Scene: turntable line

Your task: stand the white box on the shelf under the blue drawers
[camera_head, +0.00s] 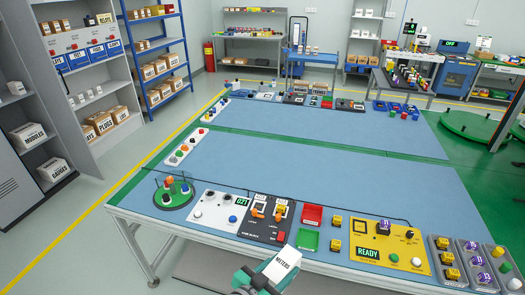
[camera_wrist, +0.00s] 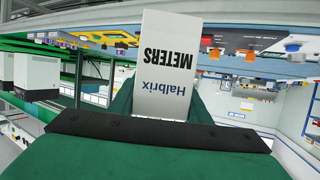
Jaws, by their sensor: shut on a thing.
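The white box (camera_head: 283,264), lettered METERS, is held by my gripper (camera_head: 258,279) at the bottom middle of the head view, in front of the worktable's near edge. In the wrist view the white box (camera_wrist: 166,65) stands out between the dark green fingers, its Halbrix METERS label upside down in the picture. The blue drawers (camera_head: 88,54) sit in a row in the grey cabinet at the upper left. The shelf (camera_head: 106,99) under them carries several small white items and has some bare board. My gripper is far from this shelf.
The long blue-topped worktable (camera_head: 310,150) with control panels lies ahead. Brown cartons (camera_head: 102,122) fill a lower cabinet level. Left of it, another grey cabinet holds white boxes (camera_head: 54,169). The floor (camera_head: 95,215) between cabinets and table is clear, with a yellow line along it.

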